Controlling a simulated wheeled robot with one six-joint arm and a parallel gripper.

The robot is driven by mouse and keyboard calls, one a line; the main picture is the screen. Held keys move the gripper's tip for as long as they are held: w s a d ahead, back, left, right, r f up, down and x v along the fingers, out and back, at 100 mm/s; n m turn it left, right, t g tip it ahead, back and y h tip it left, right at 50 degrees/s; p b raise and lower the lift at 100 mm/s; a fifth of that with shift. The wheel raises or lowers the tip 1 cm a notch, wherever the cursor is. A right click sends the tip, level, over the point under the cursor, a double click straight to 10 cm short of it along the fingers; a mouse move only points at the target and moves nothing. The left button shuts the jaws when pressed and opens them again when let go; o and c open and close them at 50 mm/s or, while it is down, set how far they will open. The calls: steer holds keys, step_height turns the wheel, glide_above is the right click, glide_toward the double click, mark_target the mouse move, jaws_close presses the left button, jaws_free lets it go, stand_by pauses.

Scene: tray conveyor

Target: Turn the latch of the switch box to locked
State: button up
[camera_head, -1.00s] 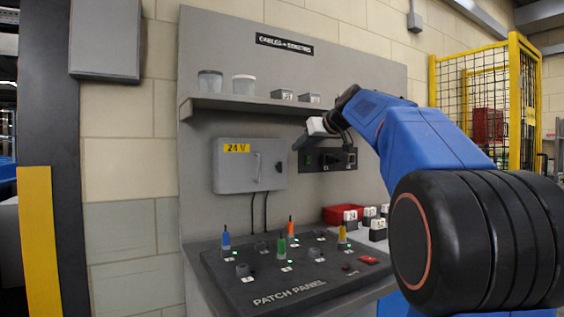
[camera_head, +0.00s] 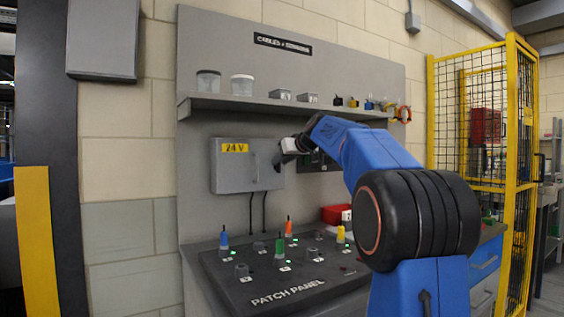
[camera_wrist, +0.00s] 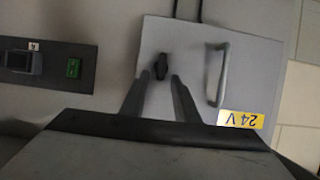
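The grey switch box (camera_head: 230,178) with a yellow 24 V label (camera_head: 235,148) hangs on the panel below the shelf. In the wrist view the box (camera_wrist: 195,40) appears upside down. Its small dark latch (camera_wrist: 161,66) stands out from the door, lengthwise along the picture's vertical. A grey bar handle (camera_wrist: 221,75) is beside it. My gripper (camera_wrist: 157,79) is open and empty; its two fingertips lie either side of the latch's near end in the picture. I cannot tell whether they touch it. In the head view my gripper (camera_head: 279,161) is at the box's right edge and hides the latch.
A dark socket plate (camera_wrist: 48,68) with a green switch is close beside the box. Two cables (camera_head: 257,212) run from the box down towards the patch panel (camera_head: 290,289). The shelf (camera_head: 255,103) with cups and small parts is above. A red bin (camera_head: 334,214) stands below right.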

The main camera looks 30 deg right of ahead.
steer(key=shift+w, duration=0.1)
jaws_close()
steer(key=shift+d+f, duration=0.1)
steer(key=shift+d, duration=0.05)
steer(key=d+f+m+t+y, duration=0.1)
steer(key=m+y, duration=0.1)
steer(key=m, duration=0.2)
steer(key=d+f+m+t+y, duration=0.1)
steer(key=m+y, duration=0.1)
steer(key=m, duration=0.3)
steer(key=f+m+y, duration=0.1)
steer(key=m+y, duration=0.2)
steer(key=m, duration=0.1)
steer(key=shift+d+t, duration=0.4)
stand_by(0.4)
steer(key=shift+m, duration=0.4)
